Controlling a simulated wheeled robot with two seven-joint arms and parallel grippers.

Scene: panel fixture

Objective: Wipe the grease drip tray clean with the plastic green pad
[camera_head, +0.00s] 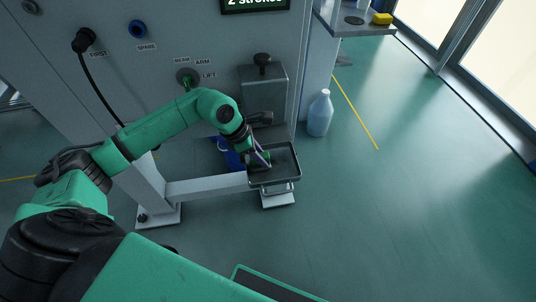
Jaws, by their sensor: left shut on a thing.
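The grease drip tray (287,168) is a dark shallow rectangular tray. It sits low in front of the grey panel fixture, at the end of a light grey beam. My left gripper (262,157) reaches in from the left and is at the left part of the tray. It is shut on the green pad (265,154), which shows only as a small patch of green at the fingers. Most of the pad is hidden by the gripper, and I cannot tell whether it touches the tray floor. My right gripper is not in view.
The grey panel (150,60) stands behind, with a black hanging cable (97,85) at left. A pale blue jug (320,114) stands on the floor right of the tray. A yellow block (382,18) lies on a shelf at top right. The green floor at right is clear.

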